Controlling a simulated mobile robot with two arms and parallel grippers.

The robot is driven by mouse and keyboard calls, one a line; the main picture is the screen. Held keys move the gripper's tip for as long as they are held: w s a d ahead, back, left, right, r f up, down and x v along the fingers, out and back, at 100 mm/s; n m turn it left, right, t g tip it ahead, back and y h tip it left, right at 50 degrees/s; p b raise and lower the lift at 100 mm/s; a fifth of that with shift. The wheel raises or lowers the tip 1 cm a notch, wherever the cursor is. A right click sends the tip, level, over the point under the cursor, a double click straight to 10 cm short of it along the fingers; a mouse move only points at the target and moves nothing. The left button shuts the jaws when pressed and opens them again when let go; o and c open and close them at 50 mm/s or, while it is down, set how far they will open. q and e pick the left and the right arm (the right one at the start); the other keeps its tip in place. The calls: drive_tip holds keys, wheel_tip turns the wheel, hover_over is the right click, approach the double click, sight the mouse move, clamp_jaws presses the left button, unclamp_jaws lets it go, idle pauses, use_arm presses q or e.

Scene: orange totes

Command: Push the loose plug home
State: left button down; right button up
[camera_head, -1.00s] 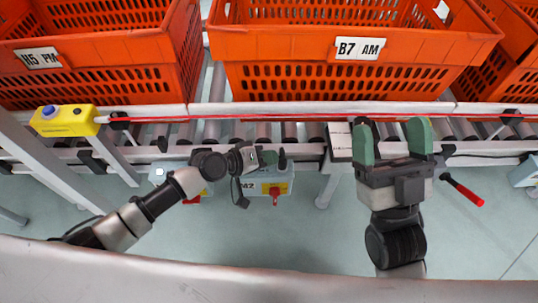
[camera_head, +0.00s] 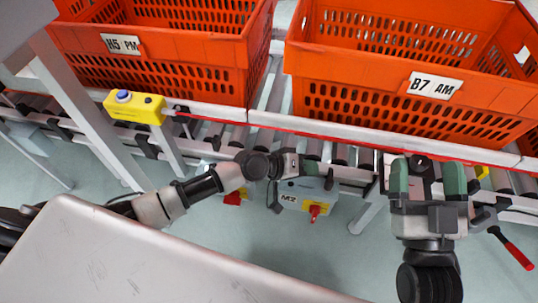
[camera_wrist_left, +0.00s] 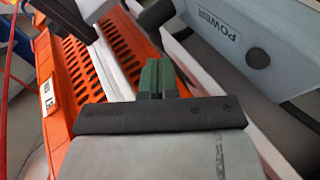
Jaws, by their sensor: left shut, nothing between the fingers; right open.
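A grey box marked M2 (camera_head: 292,186) with a yellow panel and red switch sits below the conveyor rail in the head view. A small black piece, possibly the plug (camera_head: 275,207), hangs at its left on a thin dark cable; I cannot tell whether it is seated anywhere. My left gripper (camera_head: 312,167) is over the box's upper edge, its fingertips hard to see. In the left wrist view its green fingers (camera_wrist_left: 157,78) are together and empty, apart from a grey box marked POWER (camera_wrist_left: 225,30). My right gripper (camera_head: 428,180) is open at the rail, right of the M2 box.
Orange totes H5 PM (camera_head: 160,60) and B7 AM (camera_head: 410,75) stand on the roller conveyor behind. A yellow button box (camera_head: 135,107) is on the rail at left. A red-handled lever (camera_head: 517,252) projects near my right gripper. The floor below is clear.

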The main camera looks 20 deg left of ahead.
use_arm(q)
drive_tip(key=a, duration=0.1)
drive_tip(key=r, duration=0.1)
drive_tip(key=a, duration=0.1)
drive_tip(key=shift+s+a+r+p, duration=0.2)
drive_tip(key=shift+s+a+p, duration=0.1)
drive_tip(key=shift+p, duration=0.1)
drive_tip(key=v, duration=0.8)
drive_tip(key=shift+p, duration=0.4)
use_arm(e)
drive_tip(key=shift+w+f+g+h, duration=0.25)
drive_tip(key=shift+f+g+h, duration=0.25)
drive_tip(key=shift+f+g, duration=0.9)
drive_tip(key=shift+w+f+g+h, duration=0.2)
drive_tip(key=shift+f+g+h, duration=0.3)
drive_tip(key=shift+f+g, duration=0.9)
use_arm(q)
drive_tip(key=shift+s+d, duration=0.1)
drive_tip(key=shift+d, duration=0.05)
use_arm(e)
drive_tip(key=shift+f, duration=0.15)
